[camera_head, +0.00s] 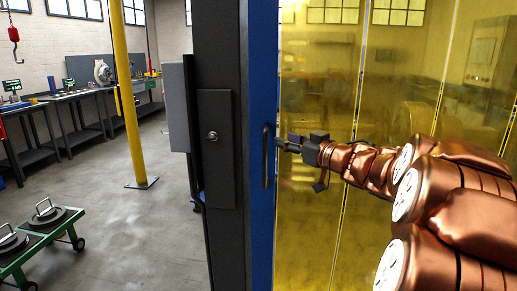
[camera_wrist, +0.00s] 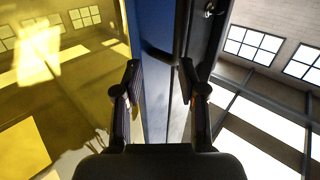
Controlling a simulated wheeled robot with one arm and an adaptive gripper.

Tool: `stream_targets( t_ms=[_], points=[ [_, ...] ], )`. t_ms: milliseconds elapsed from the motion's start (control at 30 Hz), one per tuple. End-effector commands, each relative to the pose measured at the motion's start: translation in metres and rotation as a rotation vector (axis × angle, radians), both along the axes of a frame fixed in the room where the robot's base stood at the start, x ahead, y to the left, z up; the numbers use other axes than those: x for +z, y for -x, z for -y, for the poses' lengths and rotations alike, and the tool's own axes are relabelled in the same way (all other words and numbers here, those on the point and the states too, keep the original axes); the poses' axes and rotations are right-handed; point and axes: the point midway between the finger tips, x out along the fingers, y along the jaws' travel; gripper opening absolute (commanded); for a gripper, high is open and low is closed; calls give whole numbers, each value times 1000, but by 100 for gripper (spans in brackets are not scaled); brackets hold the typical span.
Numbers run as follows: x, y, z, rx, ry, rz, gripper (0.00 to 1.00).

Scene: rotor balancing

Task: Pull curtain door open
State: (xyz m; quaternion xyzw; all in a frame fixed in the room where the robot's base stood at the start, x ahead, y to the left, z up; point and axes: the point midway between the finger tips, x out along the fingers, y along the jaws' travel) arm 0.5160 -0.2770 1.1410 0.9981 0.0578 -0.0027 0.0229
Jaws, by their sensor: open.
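The curtain door (camera_head: 330,225) is made of yellow see-through panels with a blue leading edge post (camera_head: 262,60). A dark vertical bar handle (camera_head: 265,155) is fixed on the blue post. My gripper (camera_head: 279,144) is at the handle's right side, level with its upper half. In the wrist view my gripper (camera_wrist: 160,75) is open, with the blue post (camera_wrist: 153,95) showing between its fingers. A dark curved bar, seemingly the handle (camera_wrist: 157,40), lies between or just beyond the fingertips. I cannot tell whether they touch it.
A dark frame post (camera_head: 222,60) with a latch plate stands directly left of the blue edge. Left of it are open floor, a yellow pole (camera_head: 127,90), a green cart (camera_head: 45,235) with dark discs, and workbenches (camera_head: 75,105) along the wall.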

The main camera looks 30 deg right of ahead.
Motion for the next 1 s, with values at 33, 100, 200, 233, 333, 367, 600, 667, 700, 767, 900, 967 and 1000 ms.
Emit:
stream_targets(
  t_ms=[33, 100, 200, 233, 333, 367, 600, 667, 700, 767, 900, 967, 1000],
  points=[
    [-7, 6, 0, 34, -10, 3, 41],
    [-11, 13, -5, 80, -23, 3, 41],
    [-15, 19, -11, 128, -38, 2, 41],
    [-15, 20, -12, 136, -42, 1, 41],
    [-17, 19, -16, 154, -47, -1, 41],
    [-16, 18, -17, 156, -48, -2, 41],
    [-17, -4, -26, 163, -49, -1, 41],
    [-17, -11, -27, 161, -48, -3, 41],
    [-17, -15, -28, 160, -47, -3, 41],
    [-17, -21, -29, 159, -47, -3, 41],
    [-16, -35, -33, 159, -47, 0, 41],
    [-15, -40, -33, 156, -46, 1, 41],
    [-15, -43, -34, 155, -46, 1, 41]
  ],
)
